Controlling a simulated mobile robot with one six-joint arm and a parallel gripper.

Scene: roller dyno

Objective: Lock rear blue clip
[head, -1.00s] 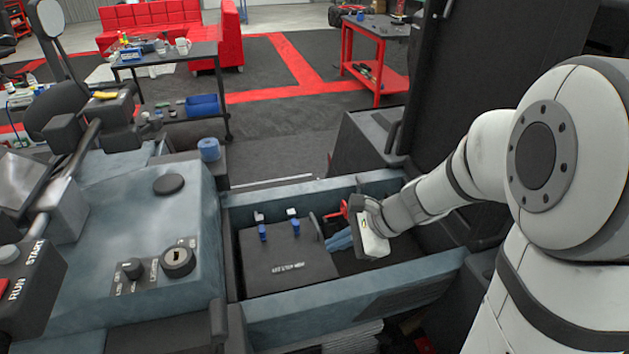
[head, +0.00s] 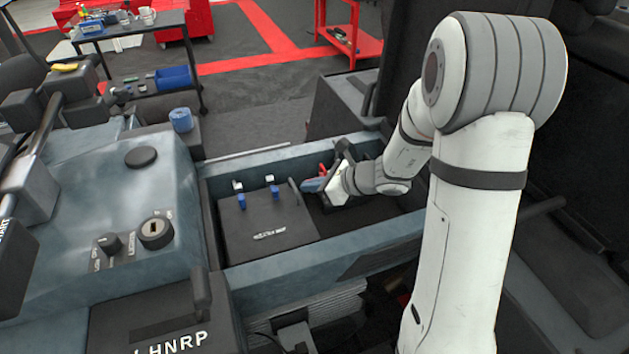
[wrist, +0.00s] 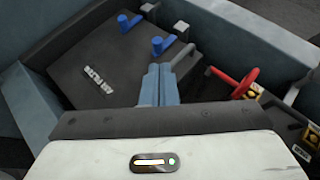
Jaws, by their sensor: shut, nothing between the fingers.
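Two blue clips stand on the dark panel (head: 250,222) in the blue-grey trough. One clip (head: 242,200) is at the left and the other (head: 275,191) at the right, each with a small pale catch behind it. In the wrist view they are the far clip (wrist: 127,22) and the near clip (wrist: 160,45); I cannot tell which is the rear one. My gripper (head: 308,186) is right of both clips, pointing left. Its blue fingers (wrist: 160,82) are shut and empty, apart from the near clip. Whether either clip is latched is unclear.
A red lever (wrist: 238,84) stands in the trough beside my gripper. A grey upright handle (wrist: 185,58) rises at the panel's edge near the fingertips. The trough walls (head: 300,258) enclose the panel. A console with a key switch (head: 155,232) stands left.

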